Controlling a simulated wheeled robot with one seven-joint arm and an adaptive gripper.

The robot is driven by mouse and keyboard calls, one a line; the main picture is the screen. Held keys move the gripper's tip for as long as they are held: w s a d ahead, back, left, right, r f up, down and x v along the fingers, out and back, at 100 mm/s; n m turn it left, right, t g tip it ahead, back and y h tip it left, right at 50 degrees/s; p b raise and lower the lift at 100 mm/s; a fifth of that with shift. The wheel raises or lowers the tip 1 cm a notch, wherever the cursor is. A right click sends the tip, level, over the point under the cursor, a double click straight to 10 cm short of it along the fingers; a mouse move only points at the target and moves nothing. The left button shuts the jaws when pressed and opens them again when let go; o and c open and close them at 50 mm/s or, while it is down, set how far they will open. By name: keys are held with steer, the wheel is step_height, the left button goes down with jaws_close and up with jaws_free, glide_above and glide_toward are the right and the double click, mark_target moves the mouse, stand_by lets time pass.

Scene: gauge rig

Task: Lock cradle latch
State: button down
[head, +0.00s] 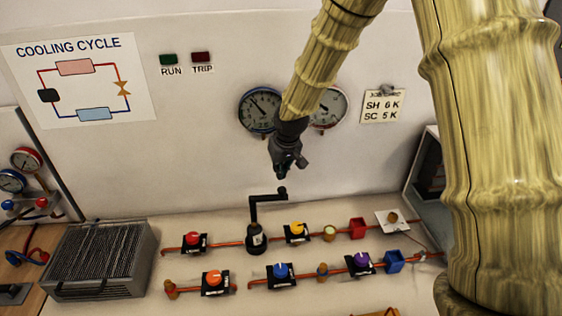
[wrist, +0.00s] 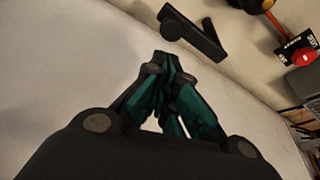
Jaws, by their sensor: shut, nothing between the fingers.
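No part is labelled as the cradle latch, and I cannot tell for sure which one it is. A black post with a cranked lever (head: 257,237) stands on the pale bench, its arm bent to the right and ending in a short knob. The lever also shows in the wrist view (wrist: 192,35), just beyond the fingertips. My gripper (head: 283,172) is shut and empty, above the lever's knob in the head view, with a small gap in the picture. In the wrist view its teal-sided fingers (wrist: 167,66) meet at the tips.
Copper pipes carry a red valve (head: 193,239), yellow valve (head: 296,230), orange valve (head: 213,279), blue valve (head: 281,272) and purple valve (head: 360,261). A finned grey block (head: 101,259) stands left. Gauges (head: 259,108) hang on the wall behind my arm. A dark-fronted box stands right.

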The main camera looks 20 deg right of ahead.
steer(key=shift+p+x, duration=0.65)
steer(key=shift+x, duration=1.5)
steer(key=shift+d+f, duration=0.1)
steer(key=shift+f, duration=0.05)
